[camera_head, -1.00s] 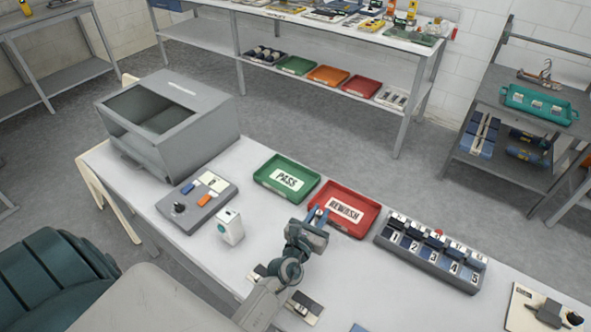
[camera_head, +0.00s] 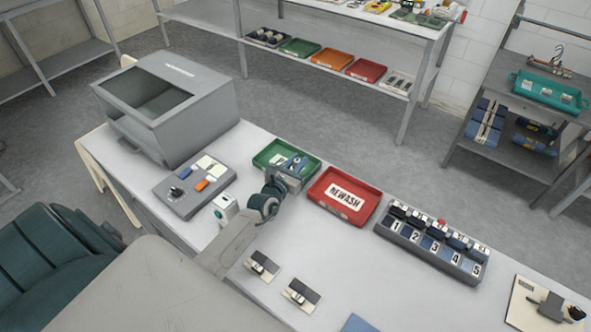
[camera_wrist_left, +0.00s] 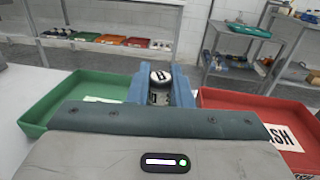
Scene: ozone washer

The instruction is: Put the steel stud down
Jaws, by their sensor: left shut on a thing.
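My left gripper (camera_head: 294,164) is over the right part of the green PASS tray (camera_head: 263,156) in the head view, hiding much of the tray and its label. In the left wrist view the blue fingers (camera_wrist_left: 160,92) are shut on the steel stud (camera_wrist_left: 160,78), a short metal piece with a dark band and a number-like mark on top. The wrist view shows the green tray (camera_wrist_left: 38,112) at left and the red REWASH tray (camera_wrist_left: 222,98) at right. The stud is too small to make out in the head view. My right gripper is not in view.
The red REWASH tray (camera_head: 367,205) is right of the green one. A numbered rack (camera_head: 430,252) stands further right. A grey box machine (camera_head: 185,125), a control panel (camera_head: 183,203) and a small white box (camera_head: 224,208) are at left. The front middle of the table holds two small plates (camera_head: 301,294).

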